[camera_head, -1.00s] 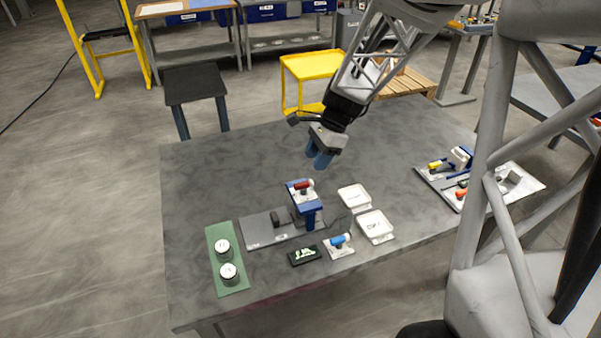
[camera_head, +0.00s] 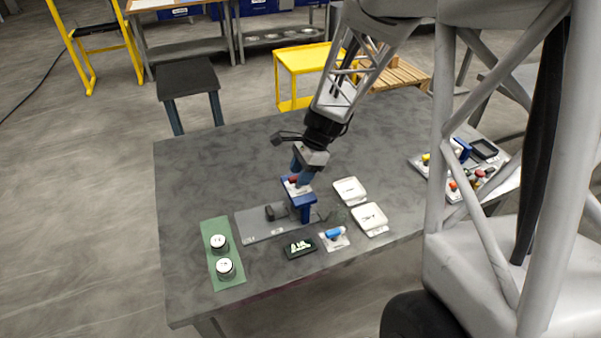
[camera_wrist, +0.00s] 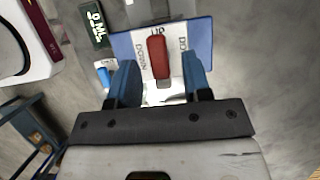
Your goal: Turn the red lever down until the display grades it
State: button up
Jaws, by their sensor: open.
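The red lever (camera_wrist: 157,56) lies on the white top plate of a blue press (camera_wrist: 120,44), with lettering reading UP and DOWN around it in the wrist view. In the head view the press (camera_head: 305,200) stands on a grey base plate (camera_head: 250,225). My gripper (camera_wrist: 156,80) is open, with one blue finger on each side of the lever's near end. I cannot tell whether the fingers touch it. In the head view my gripper (camera_head: 302,178) is right over the press and partly hides the lever. The small dark display (camera_head: 300,248) stands in front of the press with light markings.
A blue-handled part on a white plate (camera_head: 334,238) is beside the display. Two white trays (camera_head: 370,218) lie right of the press. A green mat (camera_head: 230,280) with two round weights lies left. A tray of coloured parts (camera_head: 430,178) is at the right. The table's back left is clear.

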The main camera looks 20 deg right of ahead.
jog(key=shift+f, duration=0.2)
grip_shut()
